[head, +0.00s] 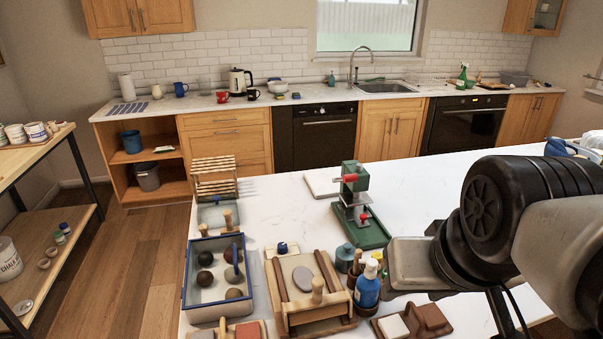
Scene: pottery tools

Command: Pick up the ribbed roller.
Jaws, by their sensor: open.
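I cannot pick out the ribbed roller for certain; ribs are too small to tell at this distance. A small blue and cream piece (283,249) lies just behind this board. My gripper (410,266) comes in from the right, above the table and right of the blue bottle. Only its grey body shows clearly; its fingertips are hard to make out. It appears to hold nothing.
A blue-rimmed tray (186,285) with several dark balls stands at left. A green press (372,236) stands behind the blue bottle (367,287). A brown block set (428,318) lies at the front.

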